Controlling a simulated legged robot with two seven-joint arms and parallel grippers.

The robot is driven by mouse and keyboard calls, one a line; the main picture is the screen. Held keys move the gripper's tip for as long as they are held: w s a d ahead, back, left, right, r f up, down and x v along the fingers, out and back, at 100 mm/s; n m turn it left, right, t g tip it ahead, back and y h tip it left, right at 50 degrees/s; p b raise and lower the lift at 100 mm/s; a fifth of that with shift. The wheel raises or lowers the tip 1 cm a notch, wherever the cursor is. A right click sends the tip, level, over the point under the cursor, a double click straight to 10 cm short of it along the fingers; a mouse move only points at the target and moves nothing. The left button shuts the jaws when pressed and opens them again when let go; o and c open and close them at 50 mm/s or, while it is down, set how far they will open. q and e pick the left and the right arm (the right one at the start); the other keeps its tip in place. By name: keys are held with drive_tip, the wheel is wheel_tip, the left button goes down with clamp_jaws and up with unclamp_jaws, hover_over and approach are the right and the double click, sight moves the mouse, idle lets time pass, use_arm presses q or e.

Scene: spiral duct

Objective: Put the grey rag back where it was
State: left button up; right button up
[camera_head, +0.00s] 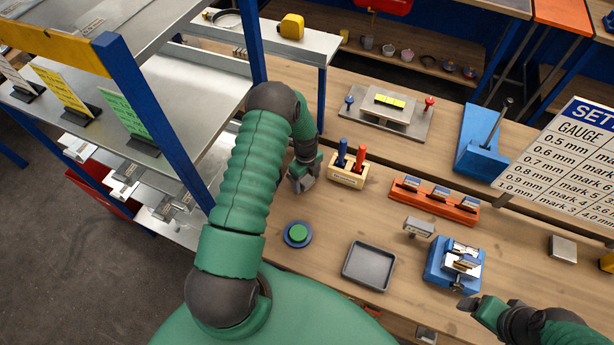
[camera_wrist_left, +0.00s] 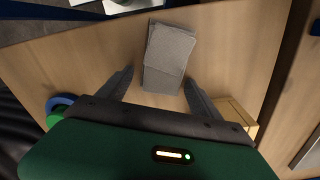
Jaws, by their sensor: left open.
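The grey rag (camera_wrist_left: 168,58) lies folded flat on the wooden bench in the left wrist view. My left gripper (camera_wrist_left: 158,88) is open above the bench, with one finger on each side of the rag's near end. I cannot tell whether the fingers touch the rag. In the head view my left gripper (camera_head: 304,178) points down beside the wooden block with blue and red handles; the rag cannot be made out clearly there. My right gripper (camera_head: 478,308) is at the lower right, near the blue fixture, and its jaw opening is unclear.
The wooden block (camera_head: 349,174) stands close to the right of my left gripper. A green button on a blue base (camera_head: 298,234) and a grey tray (camera_head: 369,266) are nearer. The blue fixture (camera_head: 440,270) is at right. A blue shelf post (camera_head: 254,45) stands behind my left arm.

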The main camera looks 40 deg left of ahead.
sight(307, 181)
use_arm(q)
drive_tip(key=r, duration=0.2)
drive_tip(key=a+r+b, duration=0.1)
drive_tip(key=r, duration=0.1)
drive_tip(key=a+r+b, duration=0.1)
drive_tip(key=r, duration=0.1)
drive_tip(key=shift+w+r, duration=0.15)
drive_tip(key=shift+r, duration=0.05)
drive_tip(key=s+d+r+n+t, duration=0.1)
drive_tip(key=s+d+r+n, duration=0.2)
drive_tip(key=d+r+n, duration=0.75)
drive_tip(key=s+d+r+n+t, duration=0.2)
drive_tip(key=s+d+r+n, duration=0.5)
drive_tip(key=s+d, duration=0.4)
wheel_tip(307, 181, down, 12)
drive_tip(key=n+b, duration=0.1)
drive_tip(key=b, duration=1.1)
drive_tip(key=shift+w+a+f, duration=0.25)
drive_tip(key=shift+w+a, duration=0.05)
drive_tip(key=shift+w, duration=0.15)
use_arm(e)
drive_tip(key=s+a+x, duration=0.1)
drive_tip(key=s+x, duration=0.2)
drive_tip(key=x, duration=1)
drive_tip(key=shift+f, duration=0.75)
